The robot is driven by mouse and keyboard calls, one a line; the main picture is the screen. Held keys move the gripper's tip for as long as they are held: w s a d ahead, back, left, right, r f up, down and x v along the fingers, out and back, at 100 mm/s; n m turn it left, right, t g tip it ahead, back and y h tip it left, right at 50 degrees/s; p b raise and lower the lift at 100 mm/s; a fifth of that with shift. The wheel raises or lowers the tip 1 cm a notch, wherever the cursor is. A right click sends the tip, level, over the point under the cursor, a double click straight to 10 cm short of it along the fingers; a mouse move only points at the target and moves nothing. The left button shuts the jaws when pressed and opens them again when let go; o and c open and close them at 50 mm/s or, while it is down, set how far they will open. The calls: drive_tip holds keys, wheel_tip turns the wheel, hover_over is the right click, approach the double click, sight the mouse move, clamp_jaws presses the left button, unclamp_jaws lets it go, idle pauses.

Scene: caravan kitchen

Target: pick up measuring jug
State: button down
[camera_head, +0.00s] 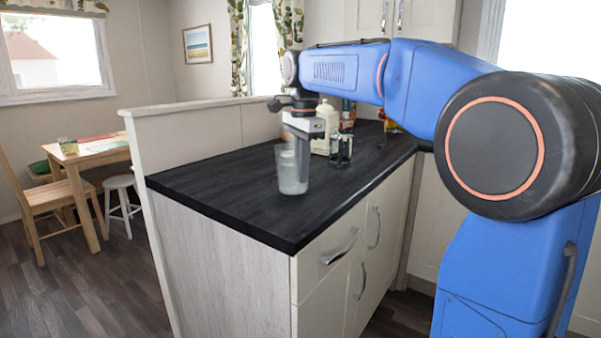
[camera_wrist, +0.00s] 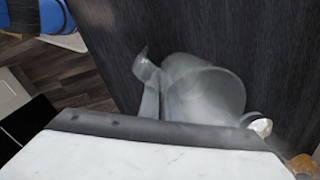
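The measuring jug (camera_head: 292,174) is clear, slightly frosted and upright on the dark worktop, near its front part. In the wrist view the jug (camera_wrist: 206,92) lies just beyond my gripper's pale body, with its round mouth visible and a narrow strip, perhaps its handle, to its left. My gripper (camera_head: 302,152) points down at the jug's upper part in the head view. Its fingers are small and overlap the clear jug, so their gap and any contact are unclear. The gripper body hides the lower part of the wrist view.
Behind the jug stand a cream bottle (camera_head: 327,124), a dark-framed glass vessel (camera_head: 341,148) and small packets near the wall. A low partition (camera_head: 185,135) borders the worktop at the left. The worktop's front part (camera_head: 245,205) is clear.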

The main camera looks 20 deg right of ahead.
drive_tip(key=shift+r, duration=4.75)
